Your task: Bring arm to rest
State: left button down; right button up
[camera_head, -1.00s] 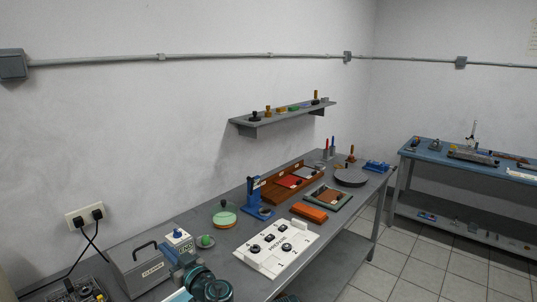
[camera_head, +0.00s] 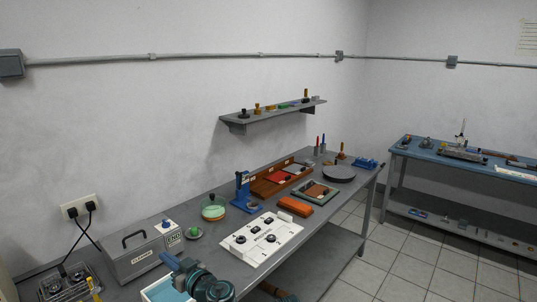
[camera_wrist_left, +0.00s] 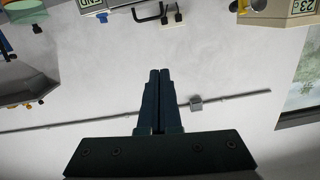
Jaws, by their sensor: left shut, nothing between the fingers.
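My left gripper (camera_head: 167,259) is low in the head view, with its dark blue fingers and round teal wrist above the front left of the grey workbench (camera_head: 222,222). In the left wrist view the gripper (camera_wrist_left: 159,72) is shut, its two fingers together with nothing between them. The picture there is upside down, with the fingers against the pale wall. My right gripper is in neither view.
A grey case (camera_head: 140,256) stands behind my left gripper, and a teal-and-white box (camera_head: 166,291) is just in front. A white control panel (camera_head: 261,238) lies to the right. A wall shelf (camera_head: 270,116) hangs above the bench.

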pick_arm(q)
jog(key=s+d+f+m+g+h+b, duration=0.1)
jog(key=s+d+f+m+g+h, duration=0.3)
jog(key=s+d+f, duration=0.45)
jog(key=s+d+f+m+g+h, duration=0.3)
jog(key=d+f+m+g+h, duration=0.15)
jog(key=f, duration=0.65)
jog(key=s+d+f+m+g+h, duration=0.2)
jog(key=s+d+m+g+h, duration=0.1)
jog(key=s+d, duration=0.3)
jog(key=d+m+h, duration=0.1)
jog(key=d, duration=0.1)
jog(key=shift+d+f, duration=0.2)
jog(key=shift+d, duration=0.1)
jog(key=shift+m, duration=0.25)
